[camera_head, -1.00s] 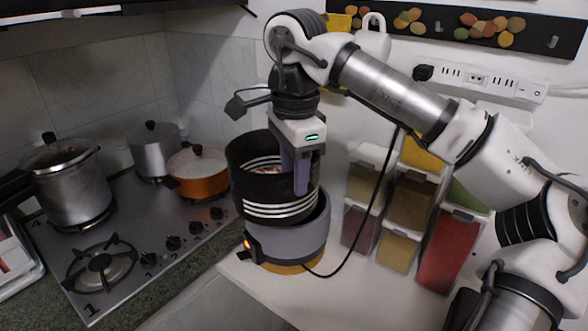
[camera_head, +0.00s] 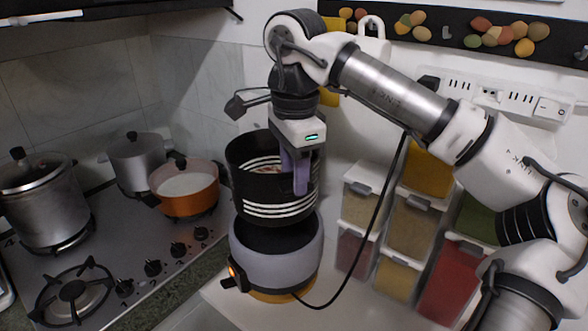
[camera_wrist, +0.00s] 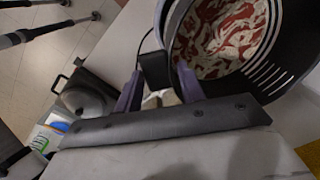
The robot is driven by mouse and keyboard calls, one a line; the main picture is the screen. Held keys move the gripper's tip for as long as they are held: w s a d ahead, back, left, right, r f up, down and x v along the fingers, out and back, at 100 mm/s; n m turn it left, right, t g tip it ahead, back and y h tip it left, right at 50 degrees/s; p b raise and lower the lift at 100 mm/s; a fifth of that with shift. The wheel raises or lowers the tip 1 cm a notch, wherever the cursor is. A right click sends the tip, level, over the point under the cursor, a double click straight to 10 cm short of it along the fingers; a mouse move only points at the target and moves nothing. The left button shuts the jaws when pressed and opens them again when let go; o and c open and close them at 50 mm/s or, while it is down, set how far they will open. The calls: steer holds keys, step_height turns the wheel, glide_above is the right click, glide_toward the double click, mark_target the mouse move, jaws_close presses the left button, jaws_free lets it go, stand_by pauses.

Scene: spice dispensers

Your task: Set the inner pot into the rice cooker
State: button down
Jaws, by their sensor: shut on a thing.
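The inner pot (camera_head: 278,209) is a black round pot with white stripes around its wall. It hangs roughly upright above the rice cooker (camera_head: 272,262), a grey-lilac round body with a dark open top and a lit orange light on its front. Part of the dark opening shows below the pot, whose base seems apart from it. My gripper (camera_head: 298,188) is shut on the pot at its right side. In the wrist view my gripper (camera_wrist: 158,92) has a dark block of the pot between its fingers, and the pot (camera_wrist: 289,75) holds red and white contents.
The cooker stands on a white counter (camera_head: 222,295). Clear spice dispensers (camera_head: 408,225) stand close on its right. A black cord (camera_head: 378,205) runs from the wall strip (camera_head: 500,97) to it. A stove with an orange pan (camera_head: 185,198) and steel pots (camera_head: 40,205) is at left.

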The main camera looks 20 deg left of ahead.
steer(key=b, duration=0.4)
glide_above(293, 255)
steer(key=shift+w+f, duration=0.1)
steer(key=shift+f, duration=2.65)
steer(key=shift+f+b, duration=4)
steer(key=shift+f, duration=1.5)
steer(key=c, duration=0.8)
jaws_free()
steer(key=shift+o, duration=0.2)
steer(key=shift+f, duration=0.1)
